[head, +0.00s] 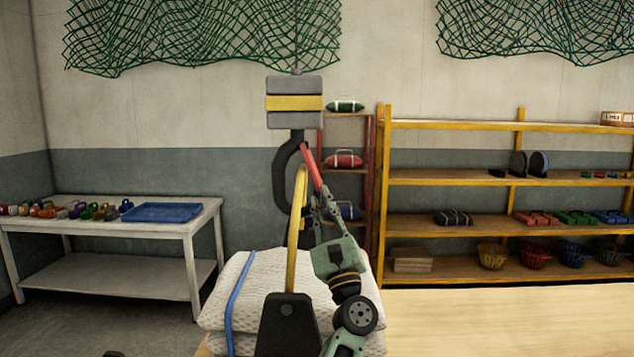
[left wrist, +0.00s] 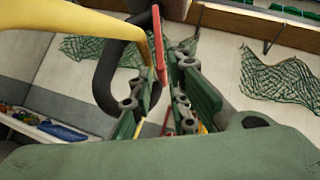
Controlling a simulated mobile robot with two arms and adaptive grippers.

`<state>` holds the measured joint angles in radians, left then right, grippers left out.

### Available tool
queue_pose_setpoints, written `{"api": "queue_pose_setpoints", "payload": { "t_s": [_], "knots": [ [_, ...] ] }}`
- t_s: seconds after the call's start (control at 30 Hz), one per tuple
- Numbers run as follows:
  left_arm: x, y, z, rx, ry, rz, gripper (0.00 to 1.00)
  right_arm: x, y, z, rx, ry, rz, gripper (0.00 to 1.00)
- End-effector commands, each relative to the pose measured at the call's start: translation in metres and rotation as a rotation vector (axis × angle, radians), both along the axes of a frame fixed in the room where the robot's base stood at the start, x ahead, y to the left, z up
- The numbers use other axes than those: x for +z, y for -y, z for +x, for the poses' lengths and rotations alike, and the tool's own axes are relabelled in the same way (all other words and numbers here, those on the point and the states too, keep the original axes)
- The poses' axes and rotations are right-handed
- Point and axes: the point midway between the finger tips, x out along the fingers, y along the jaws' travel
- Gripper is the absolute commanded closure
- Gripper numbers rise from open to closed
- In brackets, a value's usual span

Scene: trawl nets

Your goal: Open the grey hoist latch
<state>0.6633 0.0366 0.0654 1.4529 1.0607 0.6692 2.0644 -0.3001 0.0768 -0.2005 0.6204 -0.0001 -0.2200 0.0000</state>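The hoist block (head: 294,86) is grey with a yellow band and hangs at the centre of the head view. A dark hook (head: 281,180) hangs below it, also in the left wrist view (left wrist: 103,85). The latch bar I see on it is red (head: 312,165), slanting down along the hook's right side. My left gripper (head: 321,203) is at the latch's lower end. In the left wrist view its two fingers (left wrist: 162,90) stand apart, one on each side of the red latch (left wrist: 160,48). Whether they touch it I cannot tell.
A yellow loop (head: 293,245) rises from a dark base to the hook, close left of my gripper. White bales (head: 262,275) with a blue strap lie below. A white table (head: 110,228) stands left, yellow shelves (head: 450,178) right. Green nets (head: 205,35) hang behind.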

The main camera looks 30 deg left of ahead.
Motion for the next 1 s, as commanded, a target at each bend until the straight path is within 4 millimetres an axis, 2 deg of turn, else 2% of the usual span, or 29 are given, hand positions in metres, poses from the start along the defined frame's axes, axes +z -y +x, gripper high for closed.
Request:
{"api": "queue_pose_setpoints", "payload": {
  "t_s": [0.03, 0.3, 0.67, 0.87, 1.0],
  "knots": [
    [0.013, -0.006, 0.004, 0.002, 0.001, 0.003, 0.84, 0.009, 0.002, -0.002, 0.001, -0.002, -0.003, 0.60],
    [0.034, -0.027, 0.022, 0.002, -0.003, 0.005, 0.84, 0.025, 0.007, -0.004, 0.002, -0.005, -0.009, 0.60],
    [0.036, -0.031, 0.025, 0.000, -0.002, 0.005, 0.84, 0.026, 0.006, -0.002, 0.002, -0.004, -0.007, 0.60],
    [0.036, -0.031, 0.025, 0.000, -0.003, 0.005, 1.00, 0.026, 0.002, -0.001, 0.000, -0.002, -0.002, 0.60],
    [0.036, -0.031, 0.025, 0.000, -0.003, 0.005, 1.00, 0.026, -0.001, 0.000, -0.001, 0.000, 0.002, 0.60]
  ]
}}
